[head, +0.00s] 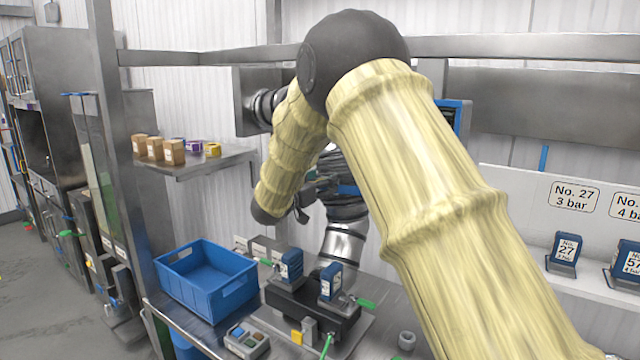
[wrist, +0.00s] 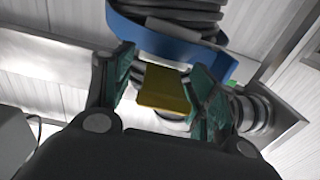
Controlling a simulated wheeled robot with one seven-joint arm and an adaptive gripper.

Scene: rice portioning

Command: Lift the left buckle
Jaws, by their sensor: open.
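A yellow tab (wrist: 165,90), which looks like the buckle, shows in the wrist view in front of a blue band (wrist: 165,38) around a dark ribbed part. My gripper (wrist: 160,78) is open, with one green-padded finger on each side of the yellow tab. I cannot tell whether the pads touch it. In the head view, my gripper (head: 312,190) is beside the blue band (head: 348,190) on a vertical machine with a metal funnel (head: 342,242). My arm hides much of the machine, and I cannot make out the yellow tab there.
Below the funnel, a dark fixture (head: 312,312) holds blue blocks (head: 331,282). A blue bin (head: 207,280) stands on the bench to the left. A shelf (head: 195,163) with small boxes is behind it. Labelled blue blocks (head: 565,253) stand on a ledge at right.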

